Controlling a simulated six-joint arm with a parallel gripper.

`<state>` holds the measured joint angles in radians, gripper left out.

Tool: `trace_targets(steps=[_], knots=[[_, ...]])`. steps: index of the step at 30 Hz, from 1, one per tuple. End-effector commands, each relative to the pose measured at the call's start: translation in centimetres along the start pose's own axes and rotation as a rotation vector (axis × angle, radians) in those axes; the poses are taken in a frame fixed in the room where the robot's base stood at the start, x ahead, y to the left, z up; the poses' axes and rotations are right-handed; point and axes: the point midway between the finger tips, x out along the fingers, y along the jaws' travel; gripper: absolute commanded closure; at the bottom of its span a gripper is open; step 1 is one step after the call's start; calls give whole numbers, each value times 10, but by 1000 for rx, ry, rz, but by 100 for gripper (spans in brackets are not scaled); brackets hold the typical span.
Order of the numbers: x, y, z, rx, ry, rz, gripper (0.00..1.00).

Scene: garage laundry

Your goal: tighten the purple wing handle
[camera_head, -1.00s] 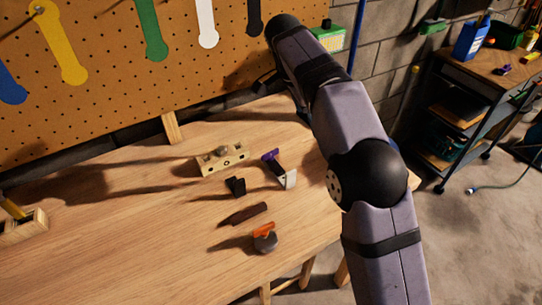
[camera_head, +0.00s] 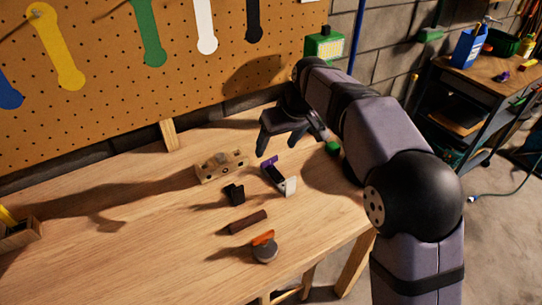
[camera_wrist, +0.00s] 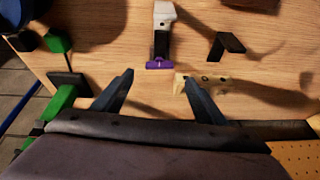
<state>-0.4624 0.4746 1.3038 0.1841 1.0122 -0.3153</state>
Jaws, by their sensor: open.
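The purple wing handle (camera_head: 268,162) sits at the far end of a dark body with a white end (camera_head: 290,186), on the wooden workbench. In the wrist view the purple handle (camera_wrist: 159,64) lies just beyond my fingertips, centred between them, with the dark body (camera_wrist: 162,43) and white end (camera_wrist: 164,12) stretching away. My gripper (camera_head: 278,148) is open and empty above the bench, on the pegboard side of the handle; its spread fingers also show in the wrist view (camera_wrist: 158,78). I cannot tell its exact height.
A holed wooden block (camera_head: 222,166) stands just left of the handle. A black bracket (camera_head: 234,193), brown bar (camera_head: 248,222) and orange-topped grey round piece (camera_head: 264,250) lie nearer. A small green item (camera_head: 332,148) is to the right. The left bench (camera_head: 110,215) is mostly clear.

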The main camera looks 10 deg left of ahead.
Motion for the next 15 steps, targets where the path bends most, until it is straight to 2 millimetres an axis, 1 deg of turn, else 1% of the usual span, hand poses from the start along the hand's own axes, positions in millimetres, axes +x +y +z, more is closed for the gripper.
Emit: trace_targets(steps=[3, 6, 11, 15], knots=[[0, 1, -1, -106, 5, 3, 34], [0, 1, -1, -153, 5, 3, 34], [0, 1, -1, -171, 4, 3, 34], [6, 0, -1, -170, 2, 2, 34]])
